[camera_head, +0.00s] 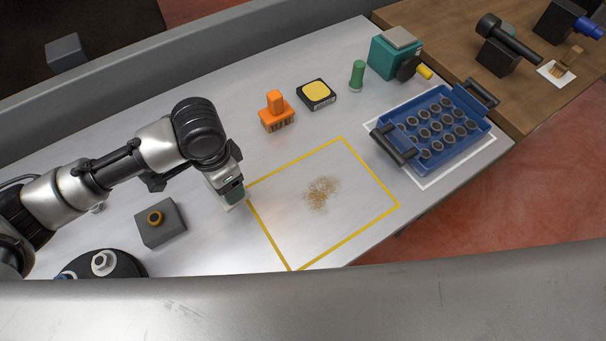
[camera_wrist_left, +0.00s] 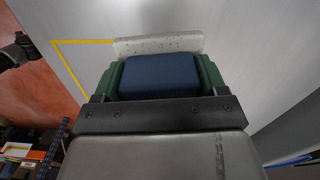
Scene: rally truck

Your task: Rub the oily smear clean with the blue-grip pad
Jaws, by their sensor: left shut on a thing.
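The oily smear (camera_head: 321,194) is a brown, speckled patch inside a yellow square outline (camera_head: 370,172) on the grey metal worktop. My left gripper (camera_head: 233,191) is at the left corner of the outline, to the left of the smear. In the left wrist view my left gripper (camera_wrist_left: 158,80) is shut on the blue grip (camera_wrist_left: 160,74) of the pad. The pad's pale, speckled face (camera_wrist_left: 160,44) shows beyond the fingers. In the head view the pad is mostly hidden by the gripper, and I cannot tell whether it touches the worktop. My right gripper is not in view.
An orange brush (camera_head: 275,108), a yellow-topped black box (camera_head: 317,93) and a green cylinder (camera_head: 357,76) stand behind the outline. A blue tray (camera_head: 470,146) of dark cups is at right. A grey block (camera_head: 160,225) stands at left. The outlined area is otherwise clear.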

